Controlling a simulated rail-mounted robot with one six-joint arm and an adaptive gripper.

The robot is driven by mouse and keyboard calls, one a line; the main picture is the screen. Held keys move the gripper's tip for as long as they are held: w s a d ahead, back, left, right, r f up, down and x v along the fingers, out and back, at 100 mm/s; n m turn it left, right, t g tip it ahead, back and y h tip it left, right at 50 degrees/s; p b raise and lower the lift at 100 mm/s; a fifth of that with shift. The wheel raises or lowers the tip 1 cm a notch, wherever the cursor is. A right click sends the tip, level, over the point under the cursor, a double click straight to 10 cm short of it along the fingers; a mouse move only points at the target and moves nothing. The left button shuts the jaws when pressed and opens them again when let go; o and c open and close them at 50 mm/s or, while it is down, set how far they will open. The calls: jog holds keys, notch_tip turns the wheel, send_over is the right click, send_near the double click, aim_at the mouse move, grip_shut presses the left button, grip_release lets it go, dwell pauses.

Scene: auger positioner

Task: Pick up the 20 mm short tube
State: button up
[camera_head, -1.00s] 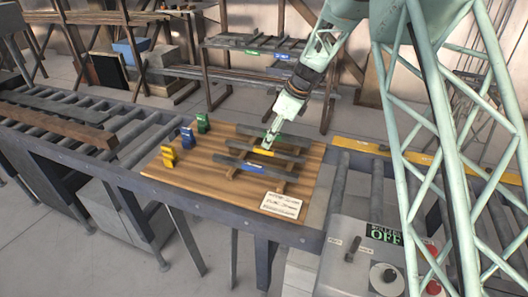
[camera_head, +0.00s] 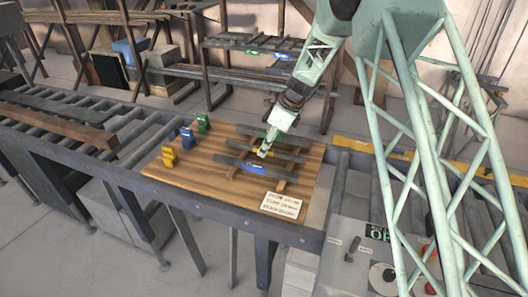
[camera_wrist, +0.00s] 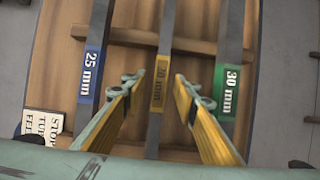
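The 20 mm short tube (camera_wrist: 161,87) is a grey bar with a yellow label, lying between two others across dark wooden supports. My gripper (camera_wrist: 157,80) is open, with its two yellow-green fingers on either side of this tube in the wrist view. I cannot tell whether the fingers are level with the tube or still above it. The 25 mm tube (camera_wrist: 90,75) with a blue label lies to the left. The 30 mm tube (camera_wrist: 228,80) with a green label lies to the right. In the head view, my gripper (camera_head: 264,152) is over the tubes and partly hides the middle one.
The tubes rest on a wooden board (camera_head: 215,178) on the roller conveyor. Blue, green and yellow blocks (camera_head: 169,157) stand at its left. A white sign (camera_head: 281,205) lies at its front right corner. A control panel (camera_head: 365,255) is at the lower right.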

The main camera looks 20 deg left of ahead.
jog(key=shift+c, duration=0.2)
grip_shut()
jog(key=shift+r, duration=0.2)
dwell(0.4)
jog(key=shift+r, duration=1.65)
jog(key=s+d+r+b, duration=0.1)
jog(key=s+d+b, duration=0.1)
jog(key=s+d, duration=0.7)
jog(key=s, duration=0.4)
jog(key=shift+r, duration=0.15)
jog(key=shift+s, duration=0.1)
